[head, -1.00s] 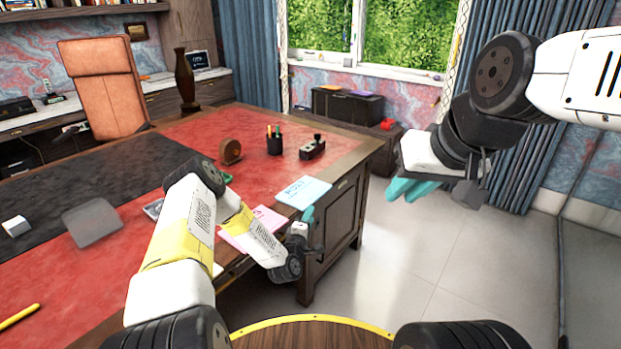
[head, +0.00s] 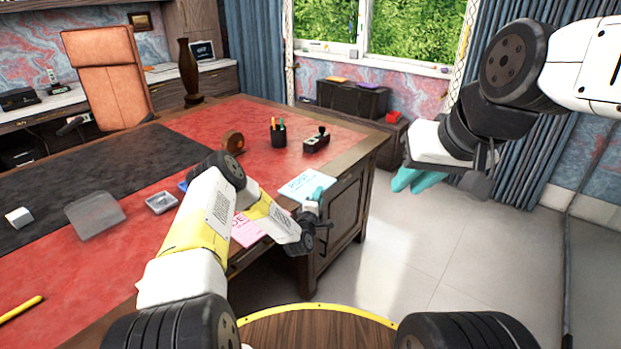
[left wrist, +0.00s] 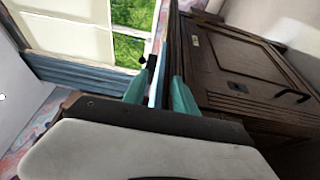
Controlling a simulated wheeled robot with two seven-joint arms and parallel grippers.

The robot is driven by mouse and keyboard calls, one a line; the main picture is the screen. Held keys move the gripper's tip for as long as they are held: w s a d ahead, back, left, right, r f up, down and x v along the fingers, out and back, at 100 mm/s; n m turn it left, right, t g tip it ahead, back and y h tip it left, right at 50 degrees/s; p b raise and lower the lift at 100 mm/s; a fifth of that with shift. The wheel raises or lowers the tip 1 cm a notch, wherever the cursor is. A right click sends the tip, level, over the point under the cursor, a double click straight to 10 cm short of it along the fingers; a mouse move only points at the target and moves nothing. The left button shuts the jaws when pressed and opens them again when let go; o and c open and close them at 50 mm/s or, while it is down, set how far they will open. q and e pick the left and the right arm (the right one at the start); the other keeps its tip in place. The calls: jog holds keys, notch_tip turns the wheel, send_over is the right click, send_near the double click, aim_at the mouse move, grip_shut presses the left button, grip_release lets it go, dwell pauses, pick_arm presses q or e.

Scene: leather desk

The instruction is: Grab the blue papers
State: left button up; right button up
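The blue papers (head: 300,184) lie flat at the right edge of the red desk top, with printed text on top. My left gripper (head: 317,194) is at their front right corner, at the desk edge. In the left wrist view its two teal fingers (left wrist: 160,92) are apart, with a thin pale-blue edge of the papers (left wrist: 157,82) seen between them. I cannot see firm contact on both sides. My right gripper (head: 415,181) hangs in the air right of the desk, empty, its teal fingers slightly apart.
Pink papers (head: 246,230) lie beside my left forearm. A pen cup (head: 278,137), a dark stamp-like object (head: 317,140) and a round brown object (head: 232,143) stand behind the papers. The desk cabinet (head: 345,212) drops below the edge. The floor to the right is clear.

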pick_arm(q)
jog(key=shift+c, duration=0.2)
grip_shut()
dwell(1.1)
